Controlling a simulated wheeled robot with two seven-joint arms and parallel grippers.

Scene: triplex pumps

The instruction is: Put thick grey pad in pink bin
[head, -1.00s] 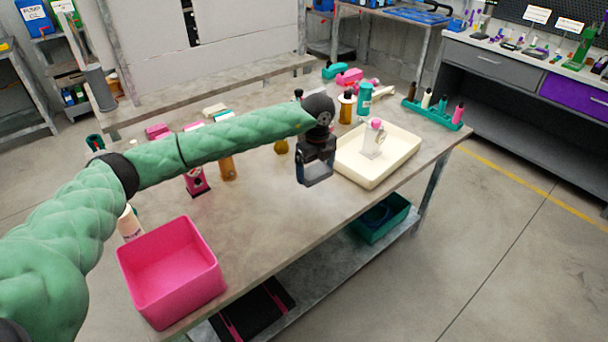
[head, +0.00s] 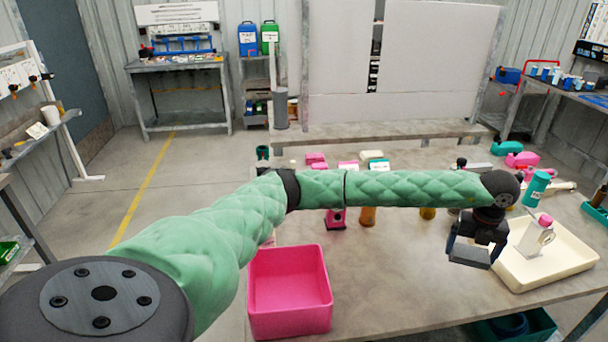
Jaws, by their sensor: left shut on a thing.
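My left gripper (head: 473,248) is shut on the thick grey pad (head: 469,257), a small flat grey piece held between the fingertips. The gripper hangs above the table's right part, beside the cream tray. The pink bin (head: 290,318) is an open square box at the table's front left, below my forearm. Its visible inside is empty. It stands well to the left of the gripper. My right gripper is out of view.
The cream tray (head: 517,279) holds a white part with a pink top (head: 538,236). Several bottles and small coloured parts stand behind my forearm, including a teal bottle (head: 536,188). The tabletop (head: 390,290) between bin and tray is clear.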

